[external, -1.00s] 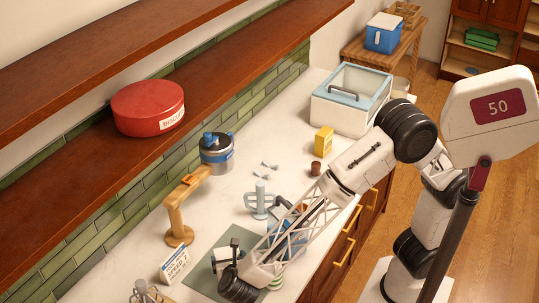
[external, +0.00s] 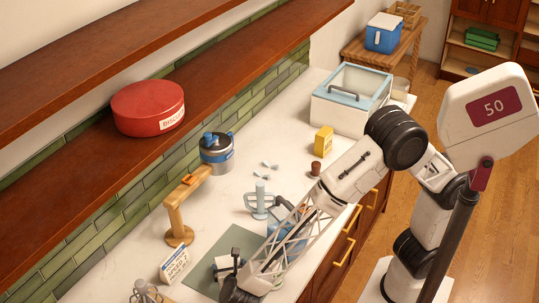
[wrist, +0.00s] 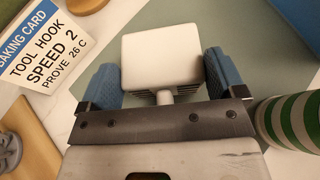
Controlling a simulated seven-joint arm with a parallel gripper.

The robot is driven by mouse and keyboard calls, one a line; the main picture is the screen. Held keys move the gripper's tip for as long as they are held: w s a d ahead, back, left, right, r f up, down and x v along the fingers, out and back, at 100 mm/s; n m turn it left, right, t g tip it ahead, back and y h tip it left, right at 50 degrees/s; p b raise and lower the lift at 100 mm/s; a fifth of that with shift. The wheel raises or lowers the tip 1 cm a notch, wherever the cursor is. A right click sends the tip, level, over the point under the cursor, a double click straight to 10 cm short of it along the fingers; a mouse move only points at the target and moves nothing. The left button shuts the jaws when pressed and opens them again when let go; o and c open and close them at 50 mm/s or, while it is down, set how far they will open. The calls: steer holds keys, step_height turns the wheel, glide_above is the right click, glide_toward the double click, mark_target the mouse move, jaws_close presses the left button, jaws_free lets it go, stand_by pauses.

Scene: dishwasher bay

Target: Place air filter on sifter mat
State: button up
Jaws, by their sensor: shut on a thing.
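A white block with ridges on its underside (wrist: 160,60), which I take to be the air filter, sits between the blue fingers of my gripper (wrist: 165,80) in the wrist view. The gripper is shut on it. In the external view it shows as a small white shape (external: 224,264) beside the wrist, at the bottom. The grey-green sifter mat (external: 238,243) lies flat on the counter under it; it also fills much of the upper wrist view (wrist: 235,25). The gap between filter and mat cannot be judged.
A baking card (external: 174,264) stands left of the mat and shows in the wrist view (wrist: 40,50). A green-and-white striped cylinder (wrist: 290,120) is close on the gripper's right. A wooden stand (external: 177,222) and a pale blue handled thing (external: 260,203) stand beyond the mat.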

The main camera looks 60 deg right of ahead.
steer(key=shift+f, duration=0.1)
steer(key=o, duration=0.7)
steer(key=v, duration=1.2)
stand_by(0.6)
